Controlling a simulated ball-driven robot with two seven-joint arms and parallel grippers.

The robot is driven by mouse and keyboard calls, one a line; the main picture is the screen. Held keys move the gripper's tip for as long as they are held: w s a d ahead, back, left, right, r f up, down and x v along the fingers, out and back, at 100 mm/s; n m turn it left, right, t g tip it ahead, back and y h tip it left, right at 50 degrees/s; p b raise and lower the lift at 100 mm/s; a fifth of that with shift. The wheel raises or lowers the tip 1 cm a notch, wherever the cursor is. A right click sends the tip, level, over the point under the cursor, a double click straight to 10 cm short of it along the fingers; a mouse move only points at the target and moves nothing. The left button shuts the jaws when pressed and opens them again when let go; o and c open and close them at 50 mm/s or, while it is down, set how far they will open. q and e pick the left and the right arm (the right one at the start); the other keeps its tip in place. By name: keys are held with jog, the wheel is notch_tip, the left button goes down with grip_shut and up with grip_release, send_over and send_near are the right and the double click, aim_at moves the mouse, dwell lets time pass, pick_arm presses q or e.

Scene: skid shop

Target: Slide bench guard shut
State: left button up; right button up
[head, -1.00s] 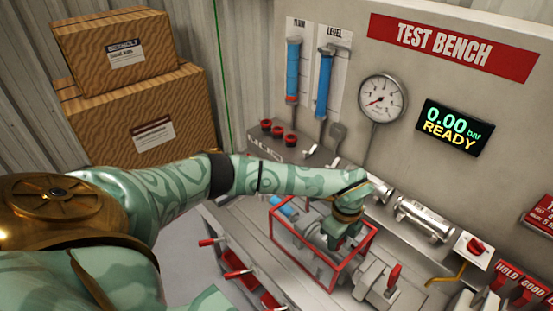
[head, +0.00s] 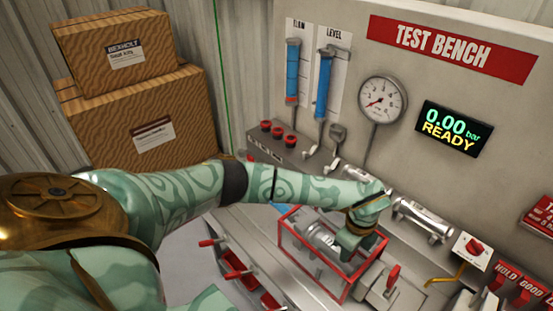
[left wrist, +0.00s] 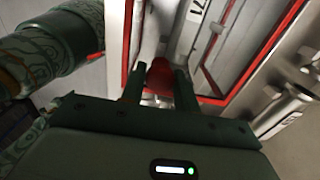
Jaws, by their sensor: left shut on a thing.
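The bench guard (head: 306,275) is a clear box with a red frame, on the test bench in the lower middle of the head view. Grey metal fittings show through its clear panels. My left gripper (head: 350,248) reaches down at the guard's right part, its fingertips hard to make out there. In the left wrist view my left gripper (left wrist: 160,82) is shut on a red piece (left wrist: 160,70) that looks like the guard's handle. The red frame (left wrist: 268,48) shows beyond the fingers. My right gripper is not in view.
A grey clamp block with a red lever (head: 393,277) stands just right of the guard. Metal cylinders (head: 422,217) lie behind it. A red knob (head: 474,246) and a yellow lever (head: 447,281) are further right. Red-handled trays (head: 233,264) line the front left edge.

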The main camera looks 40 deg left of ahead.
pick_arm(q)
jog(key=shift+d, duration=1.2)
jog(key=o, duration=0.8)
notch_tip(320, 180, up, 8)
jog(key=p, duration=0.6)
jog(key=shift+f+p, duration=0.25)
jog(key=shift+p, duration=0.15)
jog(key=shift+s, duration=0.1)
jog(key=shift+f, duration=0.1)
